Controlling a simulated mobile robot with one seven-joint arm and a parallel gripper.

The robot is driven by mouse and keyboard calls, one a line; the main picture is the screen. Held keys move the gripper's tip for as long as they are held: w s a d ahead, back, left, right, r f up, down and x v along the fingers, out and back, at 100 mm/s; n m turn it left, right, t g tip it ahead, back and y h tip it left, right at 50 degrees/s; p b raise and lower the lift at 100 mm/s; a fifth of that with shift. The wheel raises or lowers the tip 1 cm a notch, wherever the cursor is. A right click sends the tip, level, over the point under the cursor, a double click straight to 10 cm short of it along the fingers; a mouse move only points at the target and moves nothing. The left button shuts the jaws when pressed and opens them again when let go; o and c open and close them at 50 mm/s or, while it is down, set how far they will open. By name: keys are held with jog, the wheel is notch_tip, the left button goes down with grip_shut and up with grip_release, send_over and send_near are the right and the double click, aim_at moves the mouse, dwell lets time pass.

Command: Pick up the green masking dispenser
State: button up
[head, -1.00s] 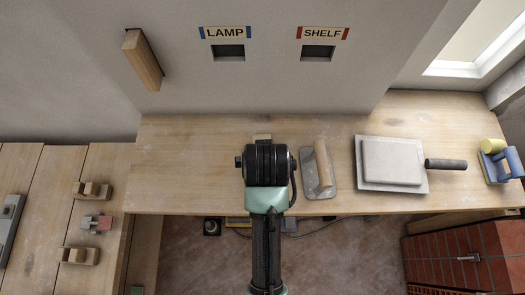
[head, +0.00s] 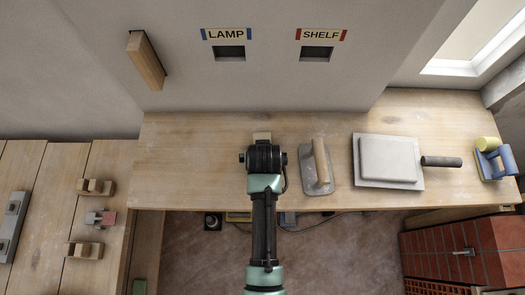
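No thing that is clearly a green masking dispenser shows. A blue tool (head: 494,164) with a yellow-green roll (head: 487,144) lies at the far right of the bench; it looks like a dispenser, but its body is blue. A small green object (head: 139,287) shows partly at the bottom left, too little to identify. My gripper (head: 263,158) is over the middle of the bench, left of the trowel, seen from above and behind. Its fingers are hidden by its dark housing, so whether it is open or holds anything cannot be seen. A small beige piece (head: 262,136) shows just beyond it.
On the wooden bench (head: 200,165) stand a trowel with a wooden handle (head: 320,165) and a grey float board (head: 390,160). The bench's left part is clear. Wooden blocks (head: 84,250) lie on the left table. LAMP (head: 227,34) and SHELF (head: 322,35) signs mark wall openings.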

jog(key=c, duration=1.5)
jog(key=shift+r, duration=0.1)
notch_tip(320, 180, up, 10)
jog(key=shift+f+b, duration=0.1)
jog(key=shift+b, duration=0.75)
jog(key=o, duration=1.1)
jog(key=shift+c, duration=0.2)
jog(key=c, duration=1.1)
